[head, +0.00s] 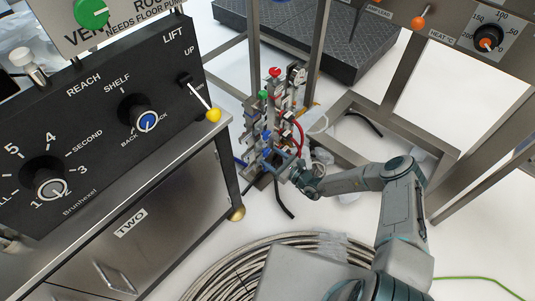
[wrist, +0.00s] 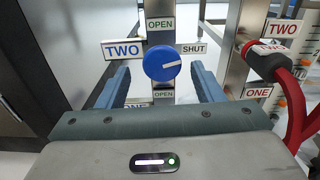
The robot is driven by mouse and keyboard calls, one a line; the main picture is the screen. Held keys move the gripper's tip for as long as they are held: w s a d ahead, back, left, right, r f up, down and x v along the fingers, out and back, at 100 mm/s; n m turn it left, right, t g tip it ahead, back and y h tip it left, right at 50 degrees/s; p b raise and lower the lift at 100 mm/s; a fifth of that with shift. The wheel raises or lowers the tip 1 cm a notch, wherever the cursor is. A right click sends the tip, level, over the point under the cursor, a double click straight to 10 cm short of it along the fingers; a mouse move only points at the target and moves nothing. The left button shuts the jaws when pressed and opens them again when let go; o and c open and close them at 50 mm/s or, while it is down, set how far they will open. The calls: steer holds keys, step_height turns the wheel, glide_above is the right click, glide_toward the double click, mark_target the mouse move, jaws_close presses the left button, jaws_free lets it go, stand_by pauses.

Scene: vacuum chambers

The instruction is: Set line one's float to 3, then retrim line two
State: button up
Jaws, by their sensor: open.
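In the wrist view a round blue knob (wrist: 163,63) stands between my open gripper's fingers (wrist: 160,70), apart from both. A ONE sign is partly hidden behind my gripper. Flow tubes (wrist: 304,72) with orange marks stand at the right edge; their float readings are too small to tell. In the head view my gripper (head: 281,163) is low at the valve stand (head: 275,108).
A red hose (wrist: 300,100) with a black end is at right in the wrist view, near TWO and ONE signs. In the head view, a black control panel (head: 105,125) with knobs stands left, a metal frame (head: 365,105) right, and a coiled hose (head: 225,262) on the floor.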

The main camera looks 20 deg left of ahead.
steer(key=p+v, duration=0.2)
steer(key=v, duration=0.8)
steer(key=shift+s, duration=0.2)
steer(key=s+d+r+n+g+h+p, duration=0.1)
steer(key=d+r+n+g+h+p, duration=0.25)
steer(key=r, duration=0.95)
steer(key=s+d+r+n+g+h+p, duration=0.15)
steer(key=r+n+g+p, duration=0.4)
steer(key=r, duration=0.75)
steer(key=s+d+r+n+g+h+p, duration=0.1)
steer(key=s+d+r+n+g+p, duration=0.15)
steer(key=r+n+p, duration=0.7)
steer(key=s+d+r+n+t+h+p, duration=0.1)
steer(key=s+d+r, duration=0.4)
steer(key=r, duration=0.8)
steer(key=s+d+r+n+t+h+p, duration=0.1)
steer(key=s+d+r+t+h+p, duration=0.3)
steer(key=r, duration=1)
steer(key=s+d+r+n+t+h+p, duration=0.1)
steer(key=s+d+r+h+p, duration=0.4)
steer(key=r, duration=0.9)
steer(key=s+d+t, duration=0.1)
steer(key=s+d, duration=0.1)
steer(key=d, duration=0.1)
steer(key=shift+h, duration=0.3)
steer(key=shift+a+n, duration=0.1)
steer(key=shift+n, duration=0.15)
